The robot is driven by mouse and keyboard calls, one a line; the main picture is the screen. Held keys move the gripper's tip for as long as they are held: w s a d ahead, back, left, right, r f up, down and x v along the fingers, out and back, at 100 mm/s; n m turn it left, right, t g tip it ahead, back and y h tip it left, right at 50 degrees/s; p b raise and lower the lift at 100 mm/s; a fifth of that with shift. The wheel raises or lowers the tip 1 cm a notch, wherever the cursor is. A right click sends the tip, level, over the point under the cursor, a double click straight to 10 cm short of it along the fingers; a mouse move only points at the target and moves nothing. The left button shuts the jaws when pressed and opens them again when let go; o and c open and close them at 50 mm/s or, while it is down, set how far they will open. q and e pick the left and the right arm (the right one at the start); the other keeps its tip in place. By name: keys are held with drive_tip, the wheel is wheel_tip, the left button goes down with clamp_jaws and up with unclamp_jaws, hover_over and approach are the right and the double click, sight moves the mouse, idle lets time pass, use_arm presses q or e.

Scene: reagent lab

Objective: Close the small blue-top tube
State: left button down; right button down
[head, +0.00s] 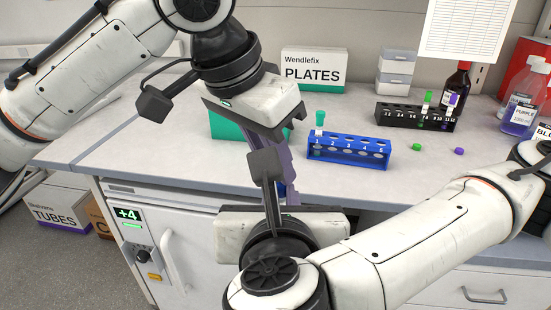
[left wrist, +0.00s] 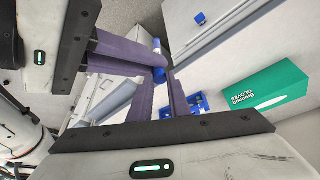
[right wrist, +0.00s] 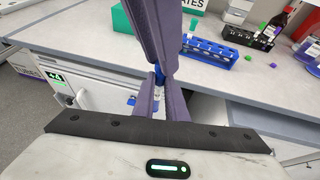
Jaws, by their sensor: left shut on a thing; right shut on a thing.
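The small blue-top tube (right wrist: 156,91) shows as a thin pale body in the right wrist view, between the fingers of my right gripper (right wrist: 157,100). Its blue top (right wrist: 159,74) is at the tips of my left gripper (right wrist: 160,60), whose fingers come down from above. Both grippers are shut, the left on the cap and the right on the tube body. In the head view the left gripper (head: 276,165) points down and meets the right gripper (head: 277,192) in front of the bench edge. Fingers hide most of the tube, so I cannot tell how the cap seats.
A blue rack (head: 349,151) with a teal-capped tube (head: 320,118) stands on the bench. A black rack (head: 400,113), a green cap (head: 416,147) and a purple cap (head: 459,151) lie right of it. A green glove box (left wrist: 265,87) is behind the grippers. The bench's front left is clear.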

use_arm(q)
drive_tip(key=shift+f, duration=0.5)
drive_tip(key=c, duration=2)
unclamp_jaws()
